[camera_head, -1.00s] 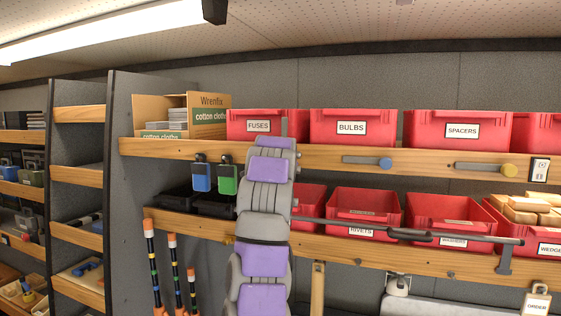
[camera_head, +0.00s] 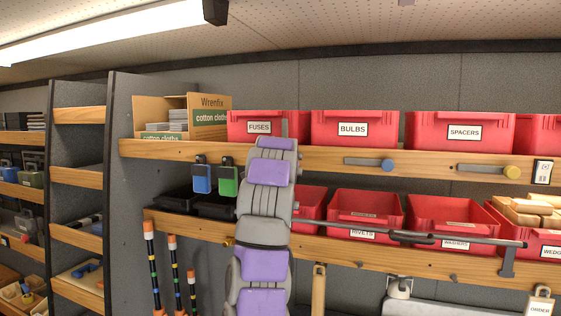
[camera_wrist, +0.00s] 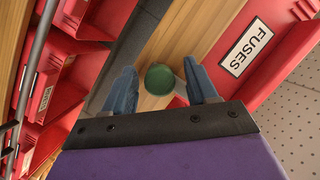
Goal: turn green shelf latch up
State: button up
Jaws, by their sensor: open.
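The green latch knob (camera_wrist: 159,79) shows in the wrist view, on the wooden shelf edge near the red FUSES bin. A short grey piece, probably its lever, shows beside it and is partly hidden by a finger. My gripper (camera_wrist: 160,76) is open, with one blue-grey finger on each side of the knob. A gap shows between the knob and the left finger; contact on the right is unclear. In the head view my arm covers the green latch and my fingers.
On the same upper shelf edge are a blue-knobbed latch (camera_head: 388,165) and a yellow-knobbed latch (camera_head: 512,171), both lying sideways. Blue and green tags (camera_head: 202,178) hang left of my arm. A dark bar (camera_head: 440,238) runs along the lower shelf. Red bins (camera_head: 353,129) line the upper shelf.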

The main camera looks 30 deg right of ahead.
jog(key=b+v, duration=0.4)
jog(key=v, duration=1.2)
jog(key=shift+s+a+b, duration=0.3)
jog(key=shift+b, duration=0.1)
jog(key=shift+w+r, duration=0.1)
